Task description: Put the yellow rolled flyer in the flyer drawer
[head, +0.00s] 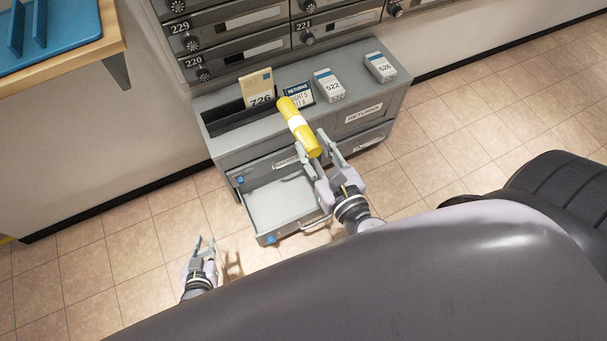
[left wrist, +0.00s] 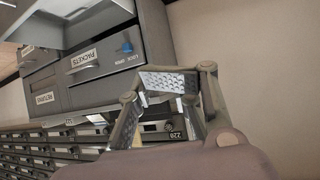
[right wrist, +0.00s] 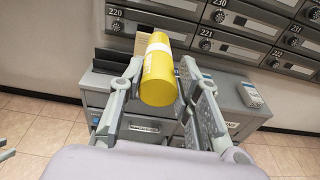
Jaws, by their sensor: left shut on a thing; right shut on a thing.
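The yellow rolled flyer (head: 298,126), with a white band, is tilted in my right gripper (head: 312,147), above the front of the grey cabinet. In the right wrist view the flyer (right wrist: 159,75) stands between the two fingers. A drawer (head: 282,203) low on the cabinet's left side is pulled out, and its visible inside looks empty. Its label is not readable, so I cannot tell if it is the flyer drawer. My left gripper (head: 203,245) is left of the open drawer, apart from it. Its fingertips look slightly apart, with nothing visible between them.
The cabinet top (head: 352,69) bears a card marked 726, a dark card and two white boxes. A closed PACKETS drawer (left wrist: 97,58) sits above the open one. Mailboxes (head: 240,35) line the wall behind. A blue tray (head: 60,30) lies on a shelf. Floor at left is clear.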

